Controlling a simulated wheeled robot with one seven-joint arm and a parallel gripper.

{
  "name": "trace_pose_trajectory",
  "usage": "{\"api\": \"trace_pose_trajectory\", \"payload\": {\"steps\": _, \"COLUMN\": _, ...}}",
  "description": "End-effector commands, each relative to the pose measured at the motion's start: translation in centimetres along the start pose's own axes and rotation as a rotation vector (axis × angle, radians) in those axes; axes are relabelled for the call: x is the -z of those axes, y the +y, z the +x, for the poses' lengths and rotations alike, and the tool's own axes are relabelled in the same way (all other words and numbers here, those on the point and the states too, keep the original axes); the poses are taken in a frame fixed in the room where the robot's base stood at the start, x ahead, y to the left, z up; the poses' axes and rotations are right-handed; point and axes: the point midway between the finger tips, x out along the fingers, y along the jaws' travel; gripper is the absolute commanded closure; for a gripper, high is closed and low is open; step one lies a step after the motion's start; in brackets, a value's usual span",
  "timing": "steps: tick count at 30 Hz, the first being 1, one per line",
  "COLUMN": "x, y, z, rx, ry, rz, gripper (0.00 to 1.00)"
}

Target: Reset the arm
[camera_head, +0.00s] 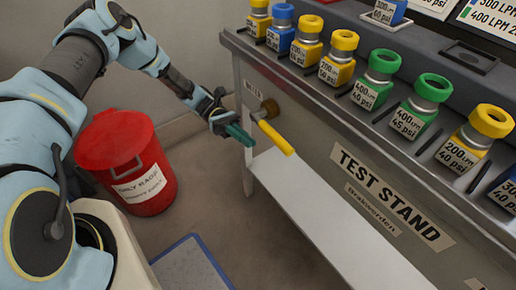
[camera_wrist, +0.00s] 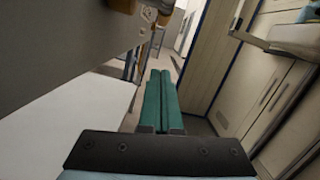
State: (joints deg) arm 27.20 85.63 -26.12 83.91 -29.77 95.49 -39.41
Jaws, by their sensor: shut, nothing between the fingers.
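My gripper (camera_head: 240,133) has green fingers. In the head view it is at the left end of the test stand, close to the yellow-handled lever (camera_head: 275,137) and a little left of it. The fingers do not appear to hold the lever. In the wrist view my gripper (camera_wrist: 162,75) shows two green fingers side by side and closed together, with nothing between them. My arm reaches in from the left of the head view. The lever cannot be made out clearly in the wrist view.
A red bin (camera_head: 125,165) stands on the floor at left. Bare floor lies between bin and stand.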

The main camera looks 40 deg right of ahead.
Motion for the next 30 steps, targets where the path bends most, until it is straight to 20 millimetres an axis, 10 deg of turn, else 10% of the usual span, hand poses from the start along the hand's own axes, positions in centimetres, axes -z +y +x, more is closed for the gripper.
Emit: {"api": "trace_pose_trajectory", "payload": {"steps": 30, "x": -1.3, "y": -2.1, "z": -3.3, "rx": -0.042, "ry": 0.164, "rz": 0.032, "gripper": 1.0}}
